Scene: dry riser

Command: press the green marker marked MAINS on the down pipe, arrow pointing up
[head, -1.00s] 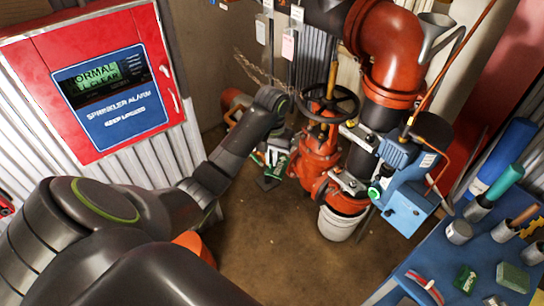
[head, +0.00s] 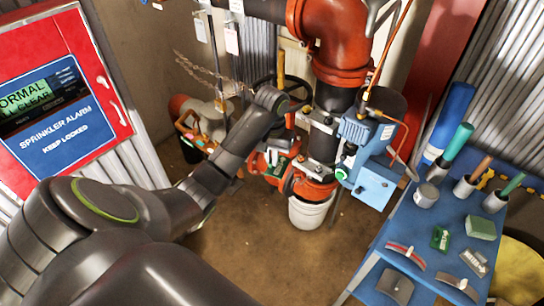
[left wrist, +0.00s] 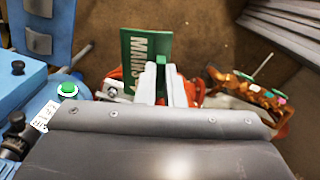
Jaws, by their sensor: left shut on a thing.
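My left gripper (left wrist: 162,75) is shut on a flat green marker (left wrist: 133,46). White letters MAINS run down its face in the left wrist view; a small white mark below them is partly hidden, so I cannot tell the arrow's direction. In the head view my left gripper (head: 280,145) is beside the red valve, left of the dark vertical pipe section (head: 325,140) under a big red elbow (head: 343,40). I cannot tell whether the marker touches anything. My right gripper is not in view.
A blue motor box (head: 374,184) with a green button juts out right of the pipe. A white bucket (head: 310,212) stands below. A blue table (head: 405,228) with tools and a small green piece (head: 440,238) is at right. A red alarm cabinet (head: 112,88) is at left.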

